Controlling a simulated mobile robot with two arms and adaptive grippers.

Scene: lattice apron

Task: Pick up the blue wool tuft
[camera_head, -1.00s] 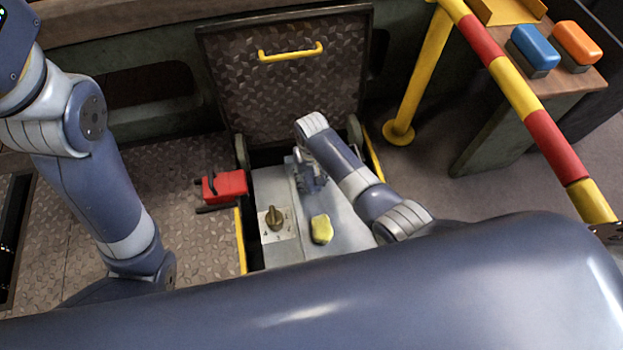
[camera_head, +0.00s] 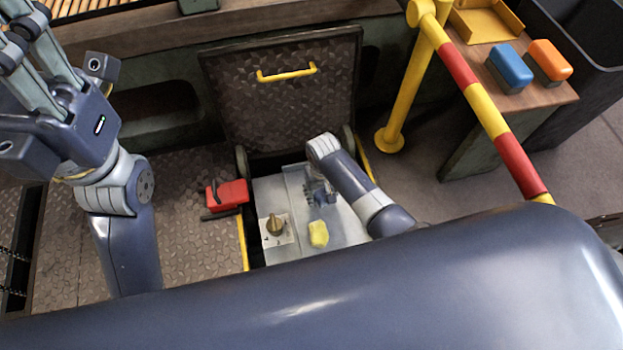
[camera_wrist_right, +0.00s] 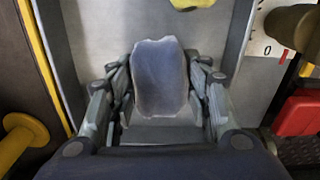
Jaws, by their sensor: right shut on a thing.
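The blue wool tuft (camera_wrist_right: 160,78) shows as a dull blue-grey rounded block in the right wrist view. It sits between the fingers of my right gripper (camera_wrist_right: 163,95), which is shut on it. In the head view my right gripper (camera_head: 319,192) is low over the grey metal panel (camera_head: 345,235) in the hatch, and the tuft is mostly hidden there by the gripper and arm. My left gripper (camera_head: 25,45) is raised at the upper left, empty, with its fingers apart and partly cut off by the picture edge.
A yellow lump (camera_head: 318,234) lies on the panel beside a brass knob (camera_head: 275,225) on a marked plate. A red block (camera_head: 230,193) is at the hatch's left edge. The open hatch lid (camera_head: 285,105) stands behind. A yellow post (camera_head: 412,90) and striped rail (camera_head: 487,100) are at right.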

